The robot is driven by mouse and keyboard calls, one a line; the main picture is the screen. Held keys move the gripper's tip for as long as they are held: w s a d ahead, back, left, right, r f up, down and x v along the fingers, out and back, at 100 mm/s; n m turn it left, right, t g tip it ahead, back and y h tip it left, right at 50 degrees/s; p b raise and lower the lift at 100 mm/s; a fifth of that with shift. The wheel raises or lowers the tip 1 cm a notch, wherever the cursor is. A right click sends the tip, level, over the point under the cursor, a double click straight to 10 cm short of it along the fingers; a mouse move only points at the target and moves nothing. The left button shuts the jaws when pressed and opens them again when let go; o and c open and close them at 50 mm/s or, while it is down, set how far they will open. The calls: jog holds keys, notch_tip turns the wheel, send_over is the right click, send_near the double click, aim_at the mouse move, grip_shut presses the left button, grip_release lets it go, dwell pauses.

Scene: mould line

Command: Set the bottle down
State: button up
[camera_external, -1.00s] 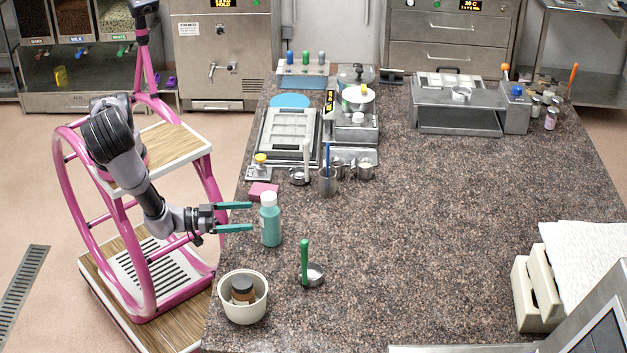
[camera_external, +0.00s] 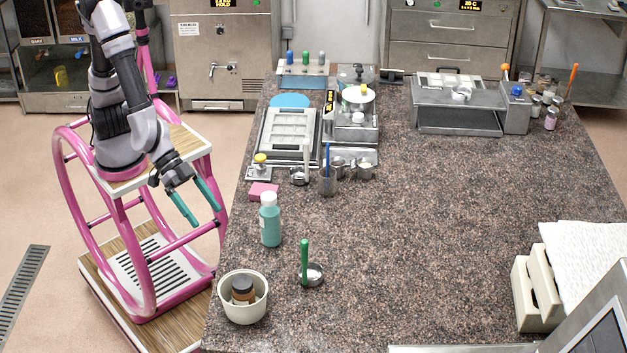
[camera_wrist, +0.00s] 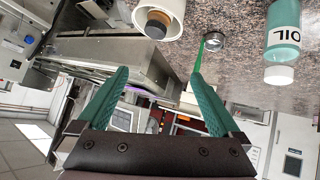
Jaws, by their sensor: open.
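The bottle (camera_external: 270,222) is teal with a white cap and stands upright on the speckled stone counter near its left edge. It also shows in the wrist view (camera_wrist: 284,32), upside down in the picture, with the letters "OIL" on its label. My gripper (camera_external: 197,207) is open and empty, its teal fingers pointing down and to the right, off the counter's left side. It is apart from the bottle, to its left. In the wrist view nothing lies between the fingers (camera_wrist: 158,95).
A white bowl (camera_external: 231,314) holding a dark-capped jar stands in front of the bottle. A green-handled ladle (camera_external: 305,262) lies to the right. A pink block (camera_external: 263,190) and metal cups (camera_external: 327,182) are behind.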

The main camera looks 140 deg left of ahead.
jog(key=s+d+r+m+g+h, duration=0.1)
jog(key=s+d+r+m+h, duration=0.1)
jog(key=s+r+m, duration=0.7)
jog(key=s+a+r+g+y, duration=0.1)
jog(key=s+a+r, duration=0.2)
jog(key=s, duration=0.5)
jog(key=s+a+r+y, duration=0.1)
jog(key=s+a+r, duration=0.2)
jog(key=s, duration=0.6)
notch_tip(320, 180, up, 3)
jog(key=shift+f+g+y, duration=0.15)
jog(key=shift+g+y, duration=0.15)
jog(key=shift+g, duration=0.1)
jog(key=shift+d, duration=0.1)
